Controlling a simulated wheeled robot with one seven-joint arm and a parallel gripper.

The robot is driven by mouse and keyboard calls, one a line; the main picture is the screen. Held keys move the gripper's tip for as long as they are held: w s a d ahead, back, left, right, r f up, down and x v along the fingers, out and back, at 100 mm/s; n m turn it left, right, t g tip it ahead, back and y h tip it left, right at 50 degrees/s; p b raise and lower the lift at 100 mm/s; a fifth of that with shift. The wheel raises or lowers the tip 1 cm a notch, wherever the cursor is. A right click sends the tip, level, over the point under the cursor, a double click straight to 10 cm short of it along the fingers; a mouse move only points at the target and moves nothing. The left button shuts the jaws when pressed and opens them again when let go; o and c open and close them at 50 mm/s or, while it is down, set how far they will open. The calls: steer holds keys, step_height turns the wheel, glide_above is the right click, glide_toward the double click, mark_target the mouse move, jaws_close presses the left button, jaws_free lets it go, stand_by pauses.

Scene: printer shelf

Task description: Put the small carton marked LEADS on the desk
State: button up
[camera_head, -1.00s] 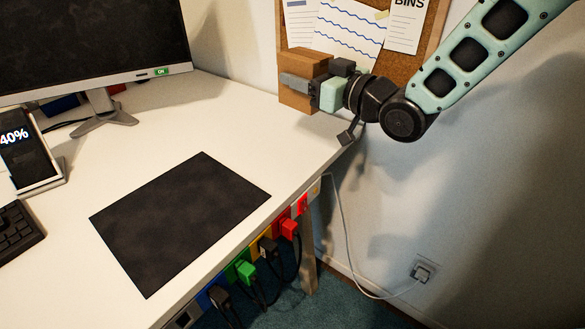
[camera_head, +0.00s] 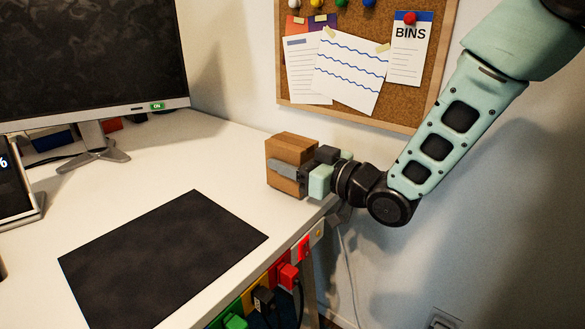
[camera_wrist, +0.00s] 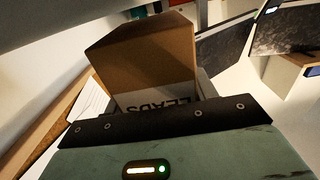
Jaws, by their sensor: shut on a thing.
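The small brown carton (camera_head: 291,160) is held in my gripper (camera_head: 285,172) near the right back corner of the white desk (camera_head: 215,165). I cannot tell whether its base touches the desk top or hangs just above it. The carton looks upright. In the wrist view the carton (camera_wrist: 145,60) shows a white label with the word LEADS, partly hidden by my gripper's dark edge. One grey finger lies along the carton's near side; the other finger is hidden behind it.
A dark mat (camera_head: 165,260) lies on the desk, left of the carton. A monitor (camera_head: 90,60) stands at the back left. A cork board (camera_head: 360,60) hangs on the wall behind. Coloured plugs (camera_head: 288,275) line the desk's right edge. Desk top between carton and mat is clear.

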steer(key=shift+f, duration=0.45)
steer(key=shift+f, duration=0.2)
steer(key=o, duration=1.1)
steer(key=shift+r, duration=0.15)
